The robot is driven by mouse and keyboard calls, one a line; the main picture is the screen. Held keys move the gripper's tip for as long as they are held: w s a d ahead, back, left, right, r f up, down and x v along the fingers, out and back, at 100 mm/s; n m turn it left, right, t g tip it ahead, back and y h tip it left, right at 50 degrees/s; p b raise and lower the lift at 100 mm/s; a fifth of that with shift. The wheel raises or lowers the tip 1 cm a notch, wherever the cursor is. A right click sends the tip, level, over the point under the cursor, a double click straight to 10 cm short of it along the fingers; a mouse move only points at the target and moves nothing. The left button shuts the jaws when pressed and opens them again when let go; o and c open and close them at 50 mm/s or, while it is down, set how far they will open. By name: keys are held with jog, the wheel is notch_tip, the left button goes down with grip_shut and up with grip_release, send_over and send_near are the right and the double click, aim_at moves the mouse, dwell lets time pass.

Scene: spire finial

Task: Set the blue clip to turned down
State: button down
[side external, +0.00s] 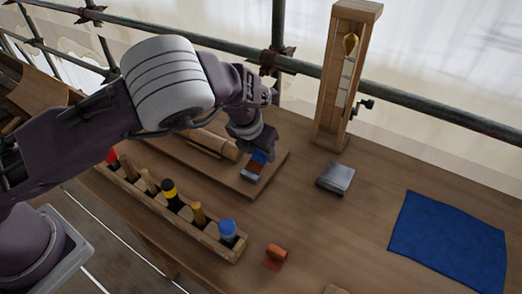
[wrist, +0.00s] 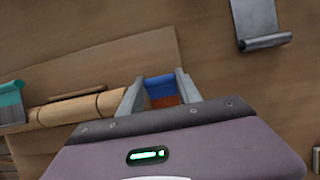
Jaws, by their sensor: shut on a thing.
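The blue clip (wrist: 158,82) shows between my fingers in the wrist view, with a blue upper band and a rust-orange part below. In the side view the clip (side external: 259,157) is at the right end of a wooden board (side external: 246,189), under my gripper (side external: 258,150). My gripper (wrist: 160,90) is shut on it, one finger on each side. The fingers and hand hide part of the clip. I cannot tell whether it touches the board.
A wooden roll (side external: 212,143) lies on the board, left of my gripper. A rack (side external: 155,203) of several handled tools stands in front.

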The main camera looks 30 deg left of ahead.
jog(key=shift+w+f+g, duration=0.35)
jog(key=shift+w+g, duration=0.05)
jog(key=shift+g, duration=0.5)
jog(key=f+g, duration=0.1)
jog(key=g, duration=0.1)
jog(key=shift+w+f+g, duration=0.15)
jog(key=shift+g, duration=0.25)
jog(key=c, duration=0.8)
grip_release()
notch_tip(320, 180, up, 7)
jog(key=shift+r, duration=0.1)
jog(key=shift+w, duration=0.1)
